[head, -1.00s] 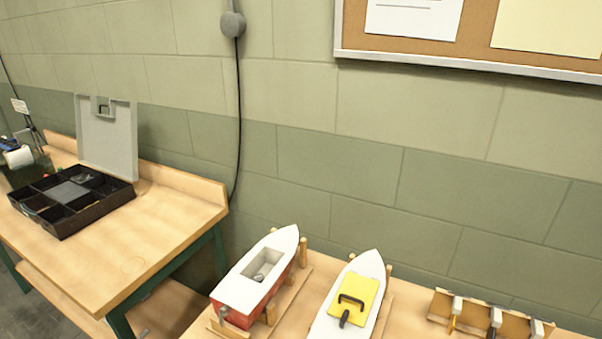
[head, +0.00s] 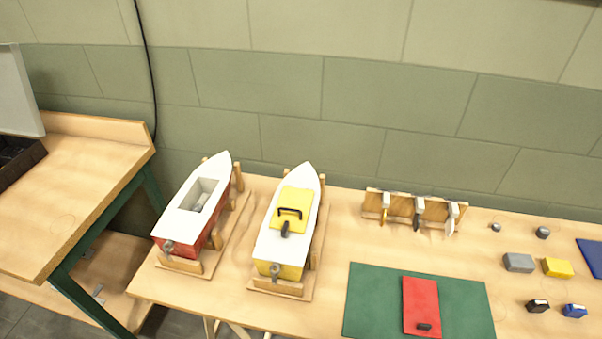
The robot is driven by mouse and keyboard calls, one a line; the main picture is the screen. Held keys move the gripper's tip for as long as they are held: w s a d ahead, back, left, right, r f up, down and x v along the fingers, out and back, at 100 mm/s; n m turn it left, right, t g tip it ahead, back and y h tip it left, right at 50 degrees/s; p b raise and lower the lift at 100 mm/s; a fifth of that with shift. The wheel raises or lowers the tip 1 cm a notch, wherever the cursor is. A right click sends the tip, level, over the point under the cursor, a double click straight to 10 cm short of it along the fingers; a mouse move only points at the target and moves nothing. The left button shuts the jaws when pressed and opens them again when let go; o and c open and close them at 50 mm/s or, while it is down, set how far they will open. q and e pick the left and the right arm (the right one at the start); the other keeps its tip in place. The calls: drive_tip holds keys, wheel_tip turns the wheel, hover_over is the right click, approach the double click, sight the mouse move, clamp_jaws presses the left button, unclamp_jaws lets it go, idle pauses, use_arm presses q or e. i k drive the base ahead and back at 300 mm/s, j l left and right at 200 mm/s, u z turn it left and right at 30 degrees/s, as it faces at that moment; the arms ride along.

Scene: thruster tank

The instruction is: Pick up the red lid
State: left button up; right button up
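The red lid (head: 420,302) is a flat red rectangle in the head view. It lies on a green mat (head: 373,300) at the front of the bench. A small black part sits on its near end. Two model boats stand on wooden cradles to its left. The red-hulled boat (head: 175,222) has an open hatch in its white deck. The yellow-hulled boat (head: 268,245) has a yellow lid (head: 291,205) with a black handle on its deck. Neither of my grippers is in view.
A wooden rack (head: 405,207) holding several tools stands behind the mat. Right of the mat lie a grey block (head: 518,262), a yellow block (head: 558,267), small black and blue parts, and a blue panel (head: 592,256). A second table (head: 85,180) stands at left.

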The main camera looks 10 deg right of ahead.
sight(420, 309)
drive_tip(key=l+z, duration=0.1)
drive_tip(key=z, duration=0.25)
drive_tip(key=l+z, duration=0.15)
drive_tip(key=z, duration=0.25)
drive_tip(key=l+z, duration=0.1)
drive_tip(key=z, duration=0.25)
drive_tip(key=u, duration=1.8)
drive_tip(key=z, duration=1.8)
